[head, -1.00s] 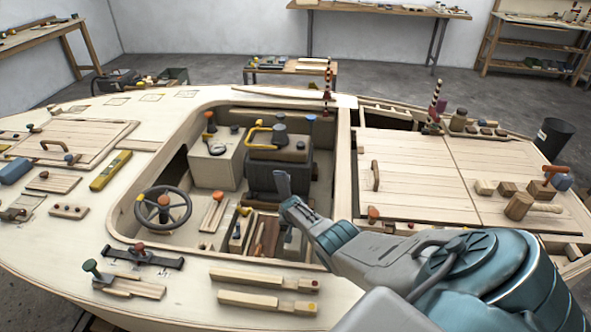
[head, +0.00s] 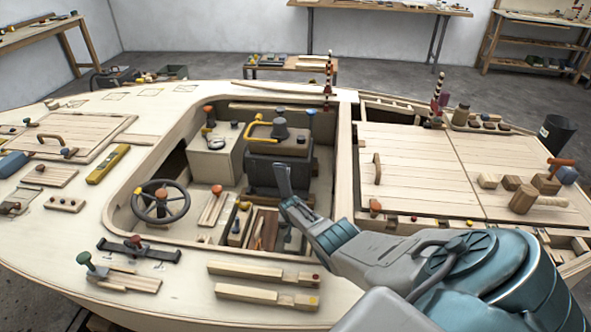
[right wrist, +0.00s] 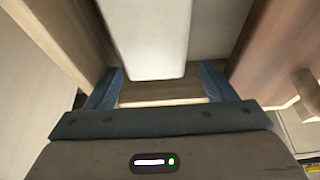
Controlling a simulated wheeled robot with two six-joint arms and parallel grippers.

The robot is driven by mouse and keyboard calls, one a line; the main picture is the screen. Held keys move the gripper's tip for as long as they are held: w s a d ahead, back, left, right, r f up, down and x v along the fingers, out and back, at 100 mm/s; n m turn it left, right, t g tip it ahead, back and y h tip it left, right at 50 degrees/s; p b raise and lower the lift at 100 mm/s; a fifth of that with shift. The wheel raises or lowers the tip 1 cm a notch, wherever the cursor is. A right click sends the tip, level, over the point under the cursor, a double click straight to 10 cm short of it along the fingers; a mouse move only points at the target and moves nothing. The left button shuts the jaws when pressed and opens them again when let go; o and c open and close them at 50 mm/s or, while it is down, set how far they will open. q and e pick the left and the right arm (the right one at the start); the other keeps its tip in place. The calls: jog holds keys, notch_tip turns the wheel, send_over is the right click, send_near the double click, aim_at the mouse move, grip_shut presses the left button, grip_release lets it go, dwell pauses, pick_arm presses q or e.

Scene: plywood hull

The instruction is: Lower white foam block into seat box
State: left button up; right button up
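The white foam block (right wrist: 146,40) fills the upper middle of the right wrist view, its near end showing between my right gripper's blue fingers. My right gripper (right wrist: 162,78) is spread open; a gap shows between the block and the right finger, while the left finger is close to or touching it. Pale wood lies left of the block and brown wood (right wrist: 280,55) right of it. In the head view my right arm reaches into the cockpit over the wooden compartments, probably the seat box (head: 262,230). The block is not clear there. My left gripper is out of view.
A steering wheel (head: 161,203) stands left in the cockpit. A dark box with a yellow handle (head: 277,165) sits behind my wrist. Two pale wood strips (head: 266,296) lie on the near deck. A mallet (head: 528,199) and wooden blocks lie on the right hatch.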

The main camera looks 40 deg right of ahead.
jog(key=shift+s+d, duration=0.1)
jog(key=shift+s, duration=0.05)
jog(key=shift+s+r+p, duration=0.1)
jog(key=shift+r+p, duration=0.5)
jog(key=shift+p, duration=0.15)
jog(key=p+v, duration=0.1)
jog(key=v, duration=0.3)
jog(key=p+v, duration=0.2)
jog(key=v, duration=0.2)
jog(key=shift+a+p, duration=0.25)
jog(key=shift+p, duration=0.05)
jog(key=shift+v, duration=0.75)
jog(key=shift+a, duration=0.25)
